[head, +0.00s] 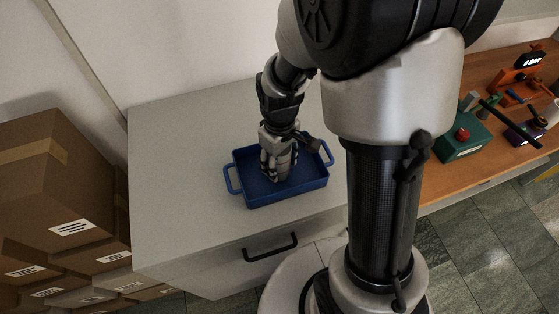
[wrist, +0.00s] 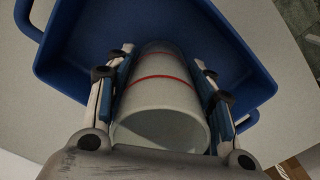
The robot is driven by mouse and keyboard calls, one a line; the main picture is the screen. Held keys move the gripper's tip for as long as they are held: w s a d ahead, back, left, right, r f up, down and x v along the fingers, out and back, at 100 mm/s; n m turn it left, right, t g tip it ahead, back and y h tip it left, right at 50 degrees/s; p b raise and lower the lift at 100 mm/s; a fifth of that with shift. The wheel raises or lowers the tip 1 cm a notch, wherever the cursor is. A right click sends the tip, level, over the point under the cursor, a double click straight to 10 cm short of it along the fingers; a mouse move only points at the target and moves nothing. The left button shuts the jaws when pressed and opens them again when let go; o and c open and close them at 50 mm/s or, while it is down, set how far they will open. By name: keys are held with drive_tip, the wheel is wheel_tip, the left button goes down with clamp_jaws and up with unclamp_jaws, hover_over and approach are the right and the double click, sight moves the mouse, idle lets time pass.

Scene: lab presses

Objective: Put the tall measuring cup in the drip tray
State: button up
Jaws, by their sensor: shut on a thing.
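The blue drip tray (head: 236,160) has two side handles and sits on the light grey cabinet top. My gripper (head: 278,165) points down into the tray in the head view. In the wrist view, my gripper (wrist: 163,90) is shut on the tall measuring cup (wrist: 160,98), with one finger along each side. The cup is white or translucent with red lines, and its open rim faces the camera. The blue tray floor and walls (wrist: 75,40) show around and beyond it. Whether the cup's base touches the tray floor cannot be told.
The grey cabinet top (head: 170,170) is clear around the tray. Stacked cardboard boxes (head: 55,185) stand at the left. A wooden bench (head: 450,185) at the right holds a green box with a red button (head: 462,135) and other devices.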

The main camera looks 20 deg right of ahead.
drive_tip(key=shift+f, duration=0.2)
drive_tip(key=o, duration=1.1)
drive_tip(key=shift+c, duration=0.2)
drive_tip(key=shift+r, duration=0.2)
wheel_tip(320, 180, up, 12)
drive_tip(key=p, duration=0.3)
drive_tip(key=s+r+m+t, duration=0.4)
drive_tip(key=s+r, duration=0.8)
drive_tip(key=s, duration=0.3)
drive_tip(key=shift+m+t, duration=0.3)
drive_tip(key=shift+m, duration=0.4)
drive_tip(key=shift+f, duration=0.1)
